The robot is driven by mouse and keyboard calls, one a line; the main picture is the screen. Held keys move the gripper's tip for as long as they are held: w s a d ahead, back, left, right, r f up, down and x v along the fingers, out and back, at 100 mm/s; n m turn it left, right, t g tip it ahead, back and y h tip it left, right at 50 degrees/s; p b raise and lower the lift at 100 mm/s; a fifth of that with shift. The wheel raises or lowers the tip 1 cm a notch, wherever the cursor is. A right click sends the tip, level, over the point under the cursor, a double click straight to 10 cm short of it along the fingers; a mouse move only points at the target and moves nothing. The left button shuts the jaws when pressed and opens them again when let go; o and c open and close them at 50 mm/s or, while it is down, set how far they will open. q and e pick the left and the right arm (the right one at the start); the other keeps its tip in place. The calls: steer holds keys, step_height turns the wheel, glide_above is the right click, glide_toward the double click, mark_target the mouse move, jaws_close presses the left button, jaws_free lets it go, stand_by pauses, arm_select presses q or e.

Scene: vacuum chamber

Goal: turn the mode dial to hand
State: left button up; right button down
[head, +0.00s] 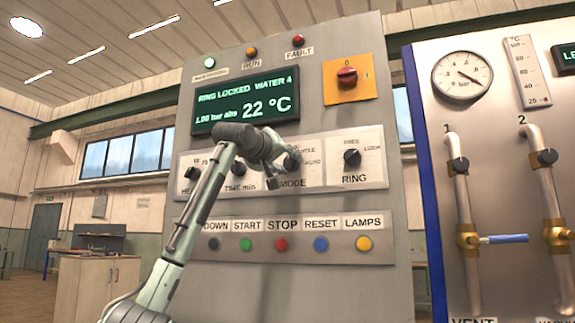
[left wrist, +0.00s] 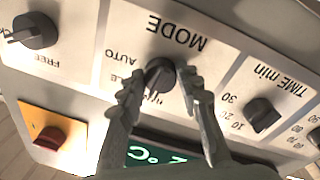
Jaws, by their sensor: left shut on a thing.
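The mode dial (head: 292,160) is a dark knob on the white strip of the grey control panel, above the word MODE. It also shows in the left wrist view (left wrist: 159,75), where the panel appears upside down. My left gripper (head: 281,168) is at the dial, its two fingers (left wrist: 159,84) on either side of the knob and shut on it. AUTO and part of CYCLE are readable beside the dial. Another label is largely covered by the fingers, and I cannot tell exactly where the pointer stands. My right gripper is not in view.
The ring dial (head: 352,158) is to the right, and the time dial (left wrist: 262,114) is on the other side. Above are the green-lettered display (head: 246,100) and a red switch on a yellow plate (head: 364,92). Several push buttons, including the red STOP (head: 281,244), sit below.

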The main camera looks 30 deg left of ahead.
arm_select(q)
steer(key=shift+n, duration=0.6)
steer(key=o, duration=1.2)
steer(key=shift+c, duration=0.2)
steer(key=s+d, duration=0.2)
steer(key=s, duration=0.9)
steer(key=shift+s+f, duration=0.35)
steer(key=shift+s, duration=0.05)
steer(key=shift+d, duration=0.1)
